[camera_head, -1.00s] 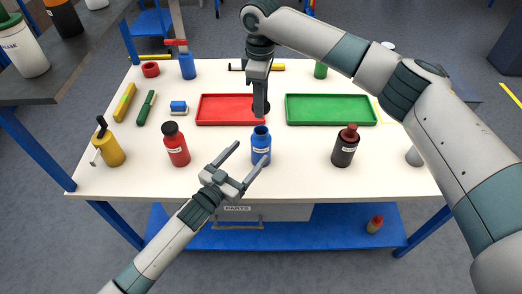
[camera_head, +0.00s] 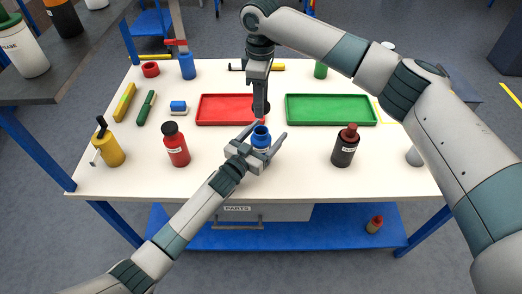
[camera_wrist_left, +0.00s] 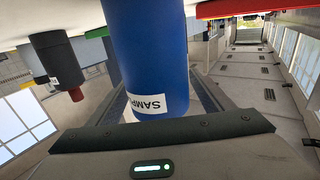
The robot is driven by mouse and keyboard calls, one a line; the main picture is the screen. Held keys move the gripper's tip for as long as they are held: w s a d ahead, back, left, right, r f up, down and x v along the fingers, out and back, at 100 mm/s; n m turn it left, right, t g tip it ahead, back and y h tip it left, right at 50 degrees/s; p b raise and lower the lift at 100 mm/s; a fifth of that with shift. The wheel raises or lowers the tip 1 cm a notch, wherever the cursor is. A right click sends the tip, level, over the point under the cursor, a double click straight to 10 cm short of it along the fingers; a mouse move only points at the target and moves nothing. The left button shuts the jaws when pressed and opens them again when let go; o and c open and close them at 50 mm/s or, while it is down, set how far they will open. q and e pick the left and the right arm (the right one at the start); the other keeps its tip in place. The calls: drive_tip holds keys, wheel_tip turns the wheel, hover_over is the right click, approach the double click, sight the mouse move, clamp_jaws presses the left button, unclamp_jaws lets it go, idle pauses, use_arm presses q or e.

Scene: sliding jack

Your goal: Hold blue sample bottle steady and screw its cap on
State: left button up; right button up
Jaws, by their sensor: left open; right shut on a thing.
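The open blue sample bottle (camera_head: 261,137) stands upright near the table's front edge, left of the black bottle. My left gripper (camera_head: 264,141) is open with its fingers on either side of the bottle. In the left wrist view the blue bottle (camera_wrist_left: 150,60) fills the space between the fingers, its label partly visible. My right gripper (camera_head: 260,97) points down above the bottle, shut on a small black cap (camera_head: 261,109). The cap is apart from the bottle's mouth and mostly hidden by the fingers.
A red bottle (camera_head: 175,146) stands to the left and a black bottle (camera_head: 345,146) to the right. A red tray (camera_head: 215,123) and a green tray (camera_head: 330,123) lie behind. A yellow dispenser (camera_head: 110,150) stands far left. The front strip of table is clear.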

use_arm(q)
drive_tip(key=shift+w+d, duration=0.1)
drive_tip(key=shift+w, duration=0.05)
drive_tip(key=c, duration=1.6)
use_arm(e)
drive_tip(key=shift+f, duration=2.45)
drive_tip(key=shift+f, duration=0.9)
drive_tip(key=shift+f, duration=0.55)
